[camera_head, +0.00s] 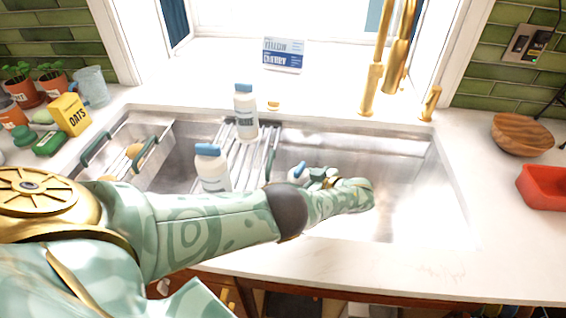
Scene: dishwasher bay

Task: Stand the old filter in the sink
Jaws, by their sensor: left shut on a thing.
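The steel sink (410,165) is set in the white counter, and its right part is bare. My left arm reaches across the sink from the left. My left gripper (316,177) is over the sink's middle, just right of the rack, and is shut on a small white thing with a blue top (297,174). I take this to be the old filter, though the arm hides most of it. I cannot tell whether it touches the sink floor. My right gripper is out of view.
Two white bottles with blue caps, one farther back (245,112) and one nearer (212,168), stand at a metal rack (262,155) left of the gripper. A colander (150,135) is at the sink's left. The gold tap (372,95) rises behind.

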